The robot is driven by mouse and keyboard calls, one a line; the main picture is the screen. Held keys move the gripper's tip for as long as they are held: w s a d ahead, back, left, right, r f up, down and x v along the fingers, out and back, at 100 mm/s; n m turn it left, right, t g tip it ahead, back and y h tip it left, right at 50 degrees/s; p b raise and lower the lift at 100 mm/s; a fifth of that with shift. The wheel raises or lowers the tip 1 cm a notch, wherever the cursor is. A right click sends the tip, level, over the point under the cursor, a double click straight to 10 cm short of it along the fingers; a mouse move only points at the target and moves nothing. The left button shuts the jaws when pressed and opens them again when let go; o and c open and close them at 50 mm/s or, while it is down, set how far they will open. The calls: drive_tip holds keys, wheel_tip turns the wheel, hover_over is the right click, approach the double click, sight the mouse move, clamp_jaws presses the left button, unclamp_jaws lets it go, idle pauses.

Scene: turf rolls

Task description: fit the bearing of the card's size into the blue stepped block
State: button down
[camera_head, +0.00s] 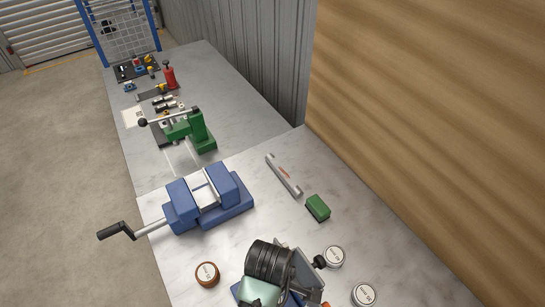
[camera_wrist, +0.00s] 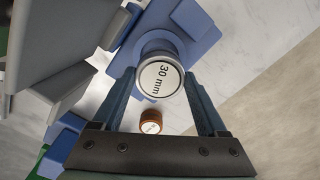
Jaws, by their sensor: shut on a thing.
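A round bearing (camera_wrist: 160,80) with a white face marked "30 mm" sits between the fingers of my gripper (camera_wrist: 160,92) in the wrist view. The gripper is shut on it. Behind the bearing is a blue body (camera_wrist: 195,28), seemingly the stepped block. I cannot tell whether the bearing touches it or sits in it. In the head view my wrist hides the bearing and most of what lies under it. A brown-rimmed round piece (camera_head: 207,273) and two pale ones (camera_head: 333,257) (camera_head: 363,295) stand on the bench, their labels too small to read. No size card is readable.
A blue vise (camera_head: 208,200) with a long crank stands to the left. Behind it are a green press (camera_head: 190,133) and a red bottle (camera_head: 169,75). A green block (camera_head: 318,207) and a pale bar (camera_head: 283,175) lie right of the vise, with bare bench around them.

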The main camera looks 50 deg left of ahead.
drive_tip(key=shift+w+f+p, duration=0.1)
drive_tip(key=shift+f+p, duration=0.2)
drive_tip(key=shift+f, duration=2.3)
drive_tip(key=shift+f, duration=0.15)
unclamp_jaws()
wheel_tip(320, 180, up, 12)
drive_tip(key=shift+r, duration=0.15)
